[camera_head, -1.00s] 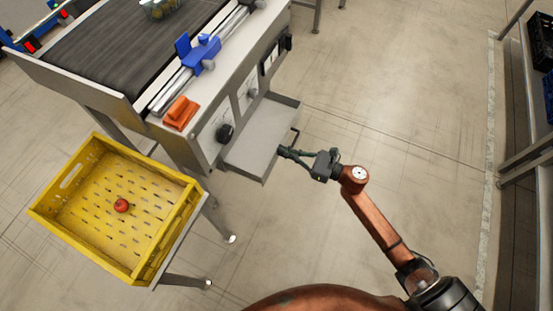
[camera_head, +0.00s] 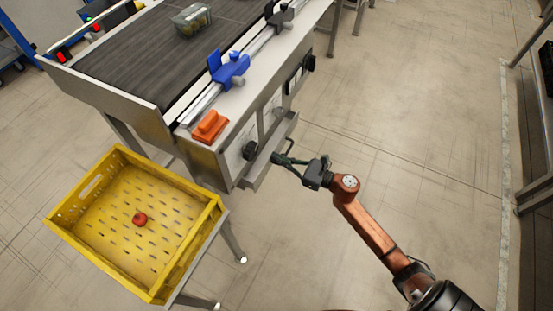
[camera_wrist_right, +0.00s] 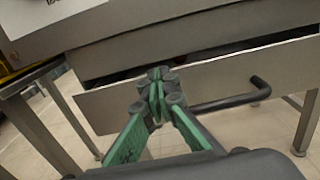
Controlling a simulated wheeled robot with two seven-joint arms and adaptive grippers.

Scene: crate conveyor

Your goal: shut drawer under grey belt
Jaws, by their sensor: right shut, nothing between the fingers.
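The grey metal drawer (camera_head: 257,172) under the grey belt (camera_head: 150,62) sticks out only a little from the conveyor's side. In the right wrist view the drawer's front panel (camera_wrist_right: 225,82) shows a dark gap above it, and its black bar handle (camera_wrist_right: 238,101) is right of the fingers. My right gripper (camera_head: 277,159) is shut and empty, with its fingertips at the drawer front, seemingly touching it. In the wrist view its green fingers (camera_wrist_right: 158,82) meet in front of the panel, left of the handle. My left gripper is not in view.
A yellow crate (camera_head: 212,212) with a red round item (camera_head: 140,219) stands on a stand left of the drawer. An orange block (camera_head: 210,127) and a blue fixture (camera_head: 230,70) sit on the conveyor's edge.

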